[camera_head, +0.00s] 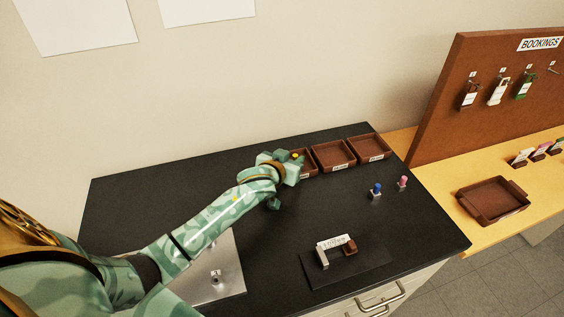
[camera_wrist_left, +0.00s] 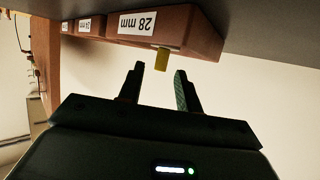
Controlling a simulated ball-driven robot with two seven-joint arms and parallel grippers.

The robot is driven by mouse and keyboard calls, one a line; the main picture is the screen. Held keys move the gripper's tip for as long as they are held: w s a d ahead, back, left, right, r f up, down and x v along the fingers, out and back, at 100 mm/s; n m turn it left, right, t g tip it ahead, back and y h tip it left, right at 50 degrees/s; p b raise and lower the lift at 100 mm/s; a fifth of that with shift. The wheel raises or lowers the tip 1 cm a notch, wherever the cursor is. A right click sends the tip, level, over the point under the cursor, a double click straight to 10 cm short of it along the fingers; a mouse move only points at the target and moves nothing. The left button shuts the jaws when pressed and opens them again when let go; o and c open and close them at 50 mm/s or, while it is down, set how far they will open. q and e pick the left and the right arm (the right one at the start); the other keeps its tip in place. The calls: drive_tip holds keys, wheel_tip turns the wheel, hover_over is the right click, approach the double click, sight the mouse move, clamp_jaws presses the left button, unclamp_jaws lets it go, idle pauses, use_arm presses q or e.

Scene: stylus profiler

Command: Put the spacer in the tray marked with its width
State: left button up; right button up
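My left gripper (camera_wrist_left: 160,78) is open in the left wrist view, with a gap between its fingers. A small yellow piece (camera_wrist_left: 161,59), which looks like the spacer, sits just beyond the fingertips, at the rim of the tray marked 28 mm (camera_wrist_left: 186,33). Whether it stands inside that tray is unclear. In the head view my left gripper (camera_head: 287,170) is over the leftmost brown tray (camera_head: 310,168) and partly hides it; a yellow spot (camera_head: 296,155) shows there. The middle tray (camera_head: 333,155) and right tray (camera_head: 369,148) look empty. My right gripper is not in view.
A dark mat (camera_head: 372,275) holds a labelled metal-and-brown fixture (camera_head: 323,257). A blue-topped piece (camera_head: 376,190) and a pink-topped piece (camera_head: 402,182) stand at the right. A metal plate (camera_head: 228,272) lies front left. A brown tray (camera_head: 493,201) and key board (camera_head: 510,85) are farther right.

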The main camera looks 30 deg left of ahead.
use_arm(q)
drive_tip(key=p+v, duration=0.2)
drive_tip(key=v, duration=0.6)
drive_tip(key=shift+s+r, duration=0.2)
drive_tip(key=shift+s, duration=0.15)
drive_tip(key=shift+s+d+f, duration=0.1)
drive_tip(key=shift+s+d, duration=0.05)
